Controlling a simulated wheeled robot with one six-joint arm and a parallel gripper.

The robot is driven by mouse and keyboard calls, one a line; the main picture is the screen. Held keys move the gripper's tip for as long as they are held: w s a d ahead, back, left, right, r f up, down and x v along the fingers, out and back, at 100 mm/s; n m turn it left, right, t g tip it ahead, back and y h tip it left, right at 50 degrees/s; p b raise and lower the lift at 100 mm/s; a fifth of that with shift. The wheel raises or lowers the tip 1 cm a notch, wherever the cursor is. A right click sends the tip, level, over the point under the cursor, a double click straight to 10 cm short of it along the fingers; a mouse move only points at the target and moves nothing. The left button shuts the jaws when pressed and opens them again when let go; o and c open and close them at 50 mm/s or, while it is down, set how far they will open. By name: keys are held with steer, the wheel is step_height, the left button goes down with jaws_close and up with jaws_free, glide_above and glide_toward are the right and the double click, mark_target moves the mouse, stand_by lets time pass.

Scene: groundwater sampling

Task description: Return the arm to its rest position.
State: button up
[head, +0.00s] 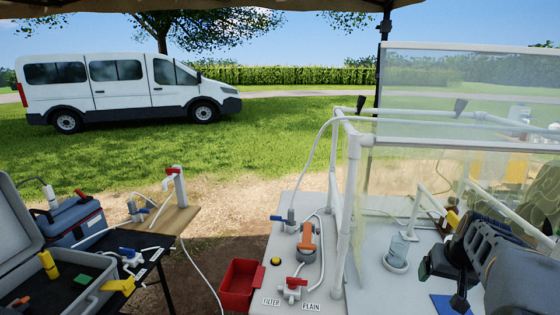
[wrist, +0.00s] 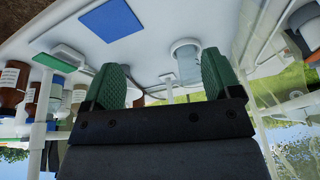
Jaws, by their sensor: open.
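My gripper (head: 442,280) is at the right in the head view, over the white bench inside the clear-panelled frame. In the wrist view its two green ridged fingers (wrist: 162,80) stand well apart with nothing between them. A clear container (head: 399,248) stands in a round white holder (head: 396,265) to the left of my gripper, apart from it. It also shows in the wrist view (wrist: 186,62). A blue mat (head: 446,304) lies on the bench below the gripper. My arm hides part of the bench's right side.
The white pipe frame (head: 351,190) with clear panels stands close left of and behind my arm. Brown bottles (wrist: 12,84) show at the wrist view's left. Valves (head: 292,288), a red bin (head: 240,284) and an open case (head: 50,280) lie farther left. A van (head: 120,90) stands beyond.

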steer(key=s+a+r+n+p, duration=0.1)
steer(key=s+a+r+p, duration=0.2)
steer(key=a, duration=0.4)
steer(key=s+a+r+n+p, duration=0.1)
steer(key=s+a+r+p, duration=0.2)
steer(key=a, duration=0.4)
steer(key=s+a+r+n+p, duration=0.1)
steer(key=s+a+r+p, duration=0.2)
steer(key=s+a+p, duration=0.2)
steer(key=a+p, duration=0.2)
steer(key=a, duration=0.1)
steer(key=shift+r+n+y, duration=0.3)
steer(key=shift+r+n, duration=0.1)
